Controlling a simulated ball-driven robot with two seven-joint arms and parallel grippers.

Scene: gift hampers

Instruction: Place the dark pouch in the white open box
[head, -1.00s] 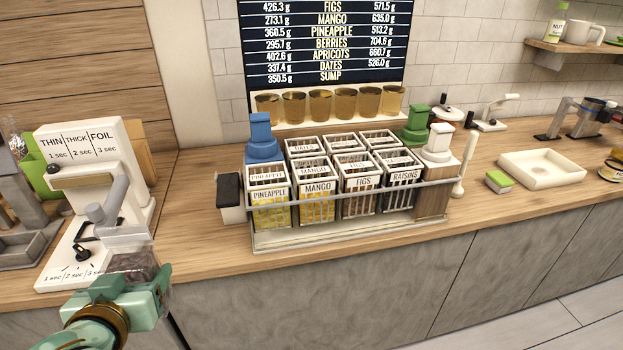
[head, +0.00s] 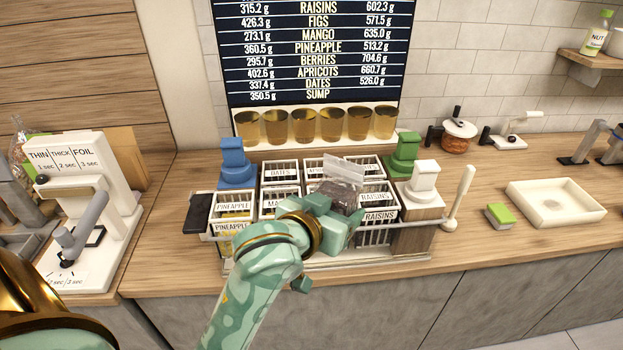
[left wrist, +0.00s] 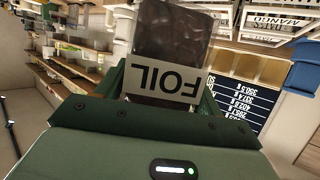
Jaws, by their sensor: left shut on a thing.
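The dark pouch (head: 338,190) has a clear top and is held up in front of the rack of labelled bins. My left gripper (head: 325,208) is shut on its lower part. In the left wrist view the dark pouch (left wrist: 172,45) sits between the fingers, with a white FOIL label on it. The white open box (head: 590,214) is a shallow square box on the counter at the right, well apart from the pouch. My right gripper is not in view.
The wire-fronted bins (head: 232,205) stand behind my arm, with blue (head: 236,165), green (head: 403,155) and white (head: 424,180) stands around them. A white sealer (head: 75,160) stands left.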

